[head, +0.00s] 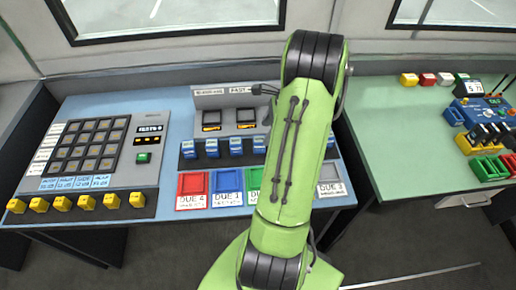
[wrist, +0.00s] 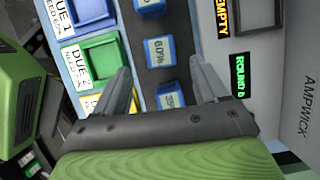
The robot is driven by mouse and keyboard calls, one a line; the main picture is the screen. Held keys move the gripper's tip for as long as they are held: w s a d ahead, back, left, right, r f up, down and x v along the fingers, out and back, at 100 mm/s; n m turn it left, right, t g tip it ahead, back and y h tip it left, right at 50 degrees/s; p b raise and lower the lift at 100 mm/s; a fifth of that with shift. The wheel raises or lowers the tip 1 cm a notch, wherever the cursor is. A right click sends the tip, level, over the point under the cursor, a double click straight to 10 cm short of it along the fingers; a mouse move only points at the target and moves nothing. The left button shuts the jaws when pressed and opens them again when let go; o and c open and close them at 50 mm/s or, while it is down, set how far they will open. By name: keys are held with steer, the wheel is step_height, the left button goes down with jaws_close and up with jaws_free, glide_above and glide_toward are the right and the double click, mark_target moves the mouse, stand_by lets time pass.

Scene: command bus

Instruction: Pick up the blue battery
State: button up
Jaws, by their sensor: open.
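Several blue batteries with white labels stand in a row on a dark strip of the blue desk; one is the leftmost battery (head: 187,149) in the head view. In the wrist view my gripper (wrist: 162,70) is open, its two grey fingers pointing toward the row. A blue battery (wrist: 160,51) with a percentage label lies between the fingertips in the picture. Another battery (wrist: 170,96) shows nearer the palm, and a third (wrist: 150,8) is at the top edge. Nothing is held. The gap in height cannot be told. My green arm hides the right part of the row in the head view.
Coloured trays, including a red tray (head: 193,184) and a green tray (wrist: 92,60), line the desk front. A console with EMPTY displays (head: 211,127) stands behind the batteries. Yellow blocks (head: 87,202) edge the left panel. A green table (head: 410,140) stands at right.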

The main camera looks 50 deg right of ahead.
mark_target(261, 139)
steer(key=b+x, duration=0.2)
steer(key=x, duration=0.5)
steer(key=shift+w+f, duration=0.1)
steer(key=shift+f, duration=0.05)
steer(key=shift+c, duration=1)
steer(key=c, duration=1)
